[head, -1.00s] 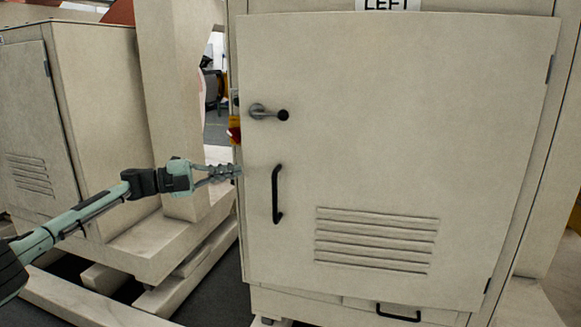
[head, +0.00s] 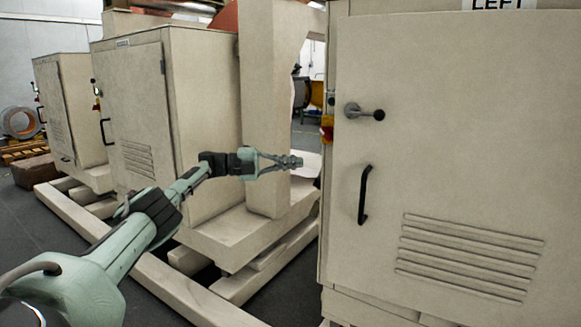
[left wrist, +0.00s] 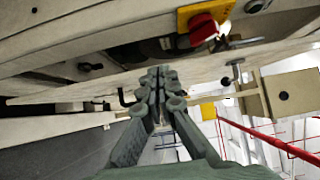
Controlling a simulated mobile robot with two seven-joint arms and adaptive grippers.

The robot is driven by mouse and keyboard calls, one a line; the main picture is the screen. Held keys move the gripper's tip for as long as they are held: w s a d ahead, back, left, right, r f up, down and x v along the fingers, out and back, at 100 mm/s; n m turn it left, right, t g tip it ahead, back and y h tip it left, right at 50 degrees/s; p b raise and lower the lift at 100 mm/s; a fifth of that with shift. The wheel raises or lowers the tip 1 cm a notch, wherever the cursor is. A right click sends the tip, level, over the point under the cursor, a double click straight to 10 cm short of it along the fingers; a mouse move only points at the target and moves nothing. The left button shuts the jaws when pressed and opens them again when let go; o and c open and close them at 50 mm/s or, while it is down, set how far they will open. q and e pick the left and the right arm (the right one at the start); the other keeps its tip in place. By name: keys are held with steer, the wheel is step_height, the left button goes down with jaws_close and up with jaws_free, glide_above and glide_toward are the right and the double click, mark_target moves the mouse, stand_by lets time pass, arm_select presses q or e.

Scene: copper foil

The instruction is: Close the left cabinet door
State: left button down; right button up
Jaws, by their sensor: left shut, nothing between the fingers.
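The left cabinet door (head: 460,130) is a beige panel at the right of the head view, under a LEFT label (head: 497,4). It bears a lever latch (head: 364,111), a black pull handle (head: 364,194) and louvres. It looks nearly in line with its frame; I cannot tell whether it is flush. In the left wrist view a beige panel (left wrist: 60,90) runs edge-on across the picture beyond my fingers. My left gripper (head: 297,161) is shut and empty, left of the door's handle edge and apart from it in the picture. It also shows in the wrist view (left wrist: 160,75). My right gripper is out of view.
A red and yellow switch (head: 327,128) sits beside the door's left edge; it also shows in the wrist view (left wrist: 204,27). Another beige cabinet (head: 140,120) stands behind my left arm, on a low beige base (head: 240,240). Open floor (head: 50,220) lies at the left.

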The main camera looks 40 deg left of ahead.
arm_select(q)
steer(key=a+b, duration=0.1)
steer(key=b, duration=0.1)
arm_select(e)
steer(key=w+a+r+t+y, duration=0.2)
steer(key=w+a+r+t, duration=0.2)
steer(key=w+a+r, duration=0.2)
arm_select(q)
steer(key=m+t+y+p, duration=0.4)
steer(key=m+y+p, duration=0.3)
steer(key=y, duration=0.9)
glide_toward(349, 169)
steer(key=x, duration=0.5)
steer(key=shift+w+a+r+p, duration=0.1)
steer(key=shift+w+a+p, duration=0.1)
steer(key=shift+w+p, duration=0.2)
steer(key=shift+w+a, duration=0.1)
steer(key=shift+w, duration=0.4)
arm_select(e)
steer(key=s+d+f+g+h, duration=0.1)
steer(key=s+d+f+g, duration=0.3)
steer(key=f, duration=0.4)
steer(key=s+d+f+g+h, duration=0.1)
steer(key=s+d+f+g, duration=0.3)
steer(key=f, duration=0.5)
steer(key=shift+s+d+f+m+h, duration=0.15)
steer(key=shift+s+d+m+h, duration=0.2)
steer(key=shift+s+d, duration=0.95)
